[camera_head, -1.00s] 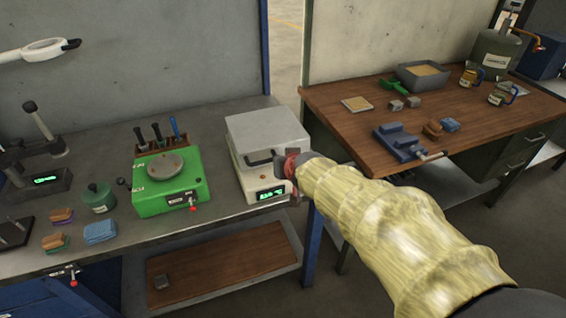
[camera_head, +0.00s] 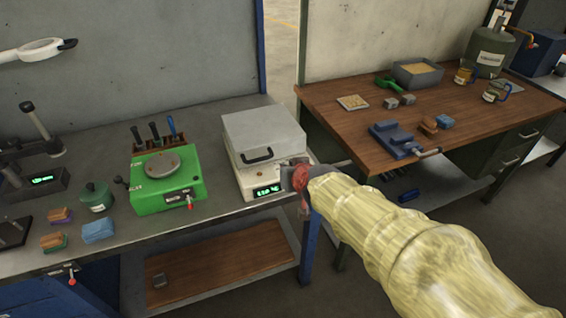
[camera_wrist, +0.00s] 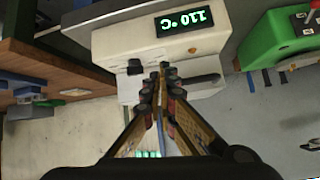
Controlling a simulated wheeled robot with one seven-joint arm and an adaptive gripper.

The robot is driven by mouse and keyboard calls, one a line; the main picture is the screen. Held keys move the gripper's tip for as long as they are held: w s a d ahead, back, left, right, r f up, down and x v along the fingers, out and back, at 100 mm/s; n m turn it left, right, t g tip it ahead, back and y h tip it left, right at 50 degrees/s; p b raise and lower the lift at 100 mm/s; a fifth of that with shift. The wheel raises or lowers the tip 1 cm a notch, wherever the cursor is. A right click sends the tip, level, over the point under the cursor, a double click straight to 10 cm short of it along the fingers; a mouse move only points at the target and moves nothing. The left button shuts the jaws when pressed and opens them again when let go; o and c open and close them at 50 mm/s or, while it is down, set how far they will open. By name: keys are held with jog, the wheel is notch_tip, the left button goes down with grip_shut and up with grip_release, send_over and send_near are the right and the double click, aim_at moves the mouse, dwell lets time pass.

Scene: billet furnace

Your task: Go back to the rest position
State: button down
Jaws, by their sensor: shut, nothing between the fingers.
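My gripper (camera_head: 293,168) is at the front right corner of the white furnace (camera_head: 262,180), in front of it in the head view. In the wrist view its two fingers (camera_wrist: 161,75) converge with their tips close together and nothing between them. The furnace's grey lid (camera_head: 262,133) is down, with a dark handle on its front. Its green display (camera_wrist: 185,21) reads 110 °C, upside down in the wrist view. My sleeved arm reaches in from the lower right. The gripper partly hides the furnace's right front edge.
A green device (camera_head: 167,180) with a round plate stands left of the furnace on the grey bench. A wooden-topped table (camera_head: 340,120) at the right carries a blue vise (camera_head: 394,139), mugs and a sand tray (camera_head: 418,73). A gap with open floor separates bench and table.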

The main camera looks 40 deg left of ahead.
jog(key=shift+s+d+f+b, duration=0.25)
jog(key=shift+s+d+f, duration=0.25)
jog(key=shift+d, duration=0.2)
jog(key=shift+s+d+f+b, duration=0.25)
jog(key=shift+s+d+f, duration=0.15)
jog(key=shift+d, duration=0.3)
jog(key=s+d+f+g+h, duration=0.2)
jog(key=s+d+f+g, duration=0.1)
jog(key=s+d+f, duration=0.4)
jog(key=s+d+r+m+t+h+p, duration=0.1)
jog(key=d+r, duration=0.4)
jog(key=d, duration=1.1)
jog(key=s+d+r+m+t+h+p, duration=0.1)
jog(key=d+r+m, duration=0.4)
jog(key=d, duration=1.1)
jog(key=s+d+r+m+t+h+p, duration=0.1)
jog(key=s+d+r+m+h, duration=0.2)
jog(key=d, duration=1.3)
notch_tip(320, 180, up, 3)
jog(key=shift+s+f+m+h, duration=0.2)
jog(key=shift+m+h, duration=0.3)
jog(key=shift+h, duration=0.4)
jog(key=shift+w, duration=0.1)
